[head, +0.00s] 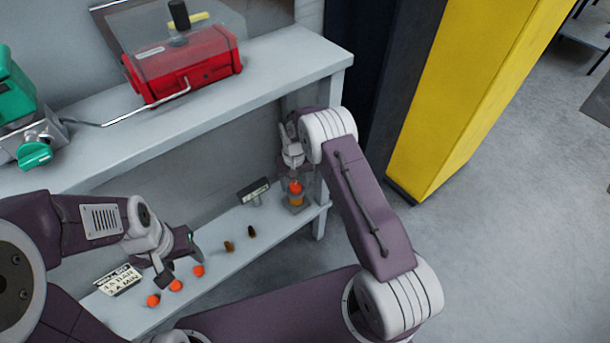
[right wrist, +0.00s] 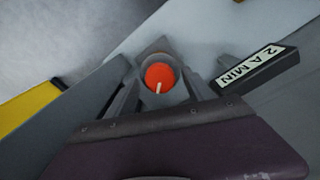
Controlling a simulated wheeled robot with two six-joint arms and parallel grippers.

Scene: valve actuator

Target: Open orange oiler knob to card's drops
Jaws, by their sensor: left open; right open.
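The orange oiler knob (head: 296,187) sits on top of the oiler (head: 297,201) at the right end of the lower shelf. In the right wrist view the knob (right wrist: 159,77) is round, with a short white mark. My right gripper (head: 293,166) is open just above the knob, pointing down; its fingers flank the knob in the wrist view, and contact cannot be told. A small card (head: 254,191) stands beside the oiler; in the right wrist view the card (right wrist: 258,70) reads "2 A MIN". My left gripper (head: 177,262) is open over the lower shelf's left part.
Several orange caps, one (head: 198,270), and dark plugs (head: 229,246) lie on the lower shelf (head: 270,225). Another lettered card (head: 119,280) is at left. The upper shelf holds a red actuator (head: 185,68) and a green-handled valve (head: 34,155). A yellow column (head: 460,90) stands right.

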